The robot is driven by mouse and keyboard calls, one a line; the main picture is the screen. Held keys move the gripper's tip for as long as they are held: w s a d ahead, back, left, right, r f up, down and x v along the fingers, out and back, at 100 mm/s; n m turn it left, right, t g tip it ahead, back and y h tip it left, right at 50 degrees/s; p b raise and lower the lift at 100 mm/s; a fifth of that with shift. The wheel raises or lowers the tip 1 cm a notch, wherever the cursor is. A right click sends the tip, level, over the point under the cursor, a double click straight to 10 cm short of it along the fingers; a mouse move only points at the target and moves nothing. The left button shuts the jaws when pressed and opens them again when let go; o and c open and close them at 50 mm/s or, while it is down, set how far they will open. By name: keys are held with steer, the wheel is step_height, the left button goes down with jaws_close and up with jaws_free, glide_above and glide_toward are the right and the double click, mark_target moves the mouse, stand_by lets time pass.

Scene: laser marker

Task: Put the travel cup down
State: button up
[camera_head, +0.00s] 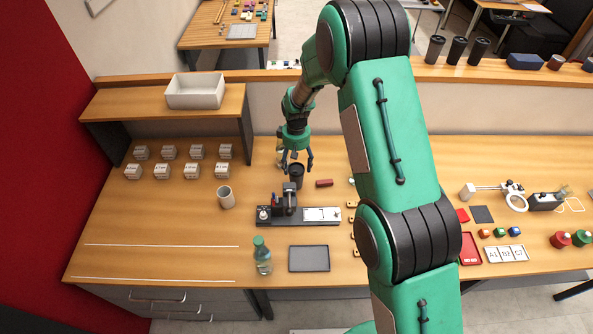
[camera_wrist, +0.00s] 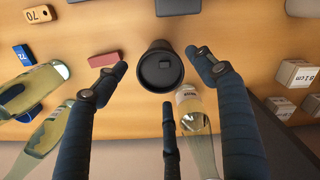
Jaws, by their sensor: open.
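The travel cup (camera_head: 297,181) is dark with a black lid and looks upright on the wooden table, just behind the laser marker (camera_head: 291,199). In the wrist view, the cup (camera_wrist: 160,67) shows its lid facing the camera. My gripper (camera_head: 298,161) is open above the cup. In the wrist view, the fingers of my gripper (camera_wrist: 157,62) are spread to either side of the lid, with a third finger below it, and a gap shows between them and the cup. The cup's base is partly hidden.
A red block (camera_head: 324,183) lies right of the cup. A light mug (camera_head: 225,197) stands to the left, with several small white boxes (camera_head: 191,171) beyond. In the wrist view, a bottle (camera_wrist: 192,110) is close by one finger.

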steer(key=shift+r, duration=1.7)
steer(key=shift+d+r, duration=0.15)
steer(key=shift+r, duration=0.3)
steer(key=s+d+r+m+t, duration=0.1)
steer(key=s+d+r, duration=0.35)
steer(key=r, duration=0.55)
steer(key=s+d+r+m+t, duration=0.1)
steer(key=s+d+r, duration=0.2)
steer(key=s+r, duration=0.5)
steer(key=s+d+r+m+t, duration=0.1)
steer(key=s+d+r, duration=0.25)
steer(key=r, duration=0.95)
steer(key=s+d+r+m+t, duration=0.1)
steer(key=s+d+r, duration=0.1)
steer(key=s, duration=0.7)
steer(key=s+d+r+m, duration=0.2)
steer(key=s+d+r, duration=0.1)
steer(key=s, duration=0.6)
steer(key=s+d+r+m+t, duration=0.1)
steer(key=s+d+r, duration=0.2)
steer(key=s, duration=0.6)
steer(key=shift+s+d+r+t, duration=0.15)
steer(key=shift+d+r+t, duration=0.05)
steer(key=shift+t, duration=0.1)
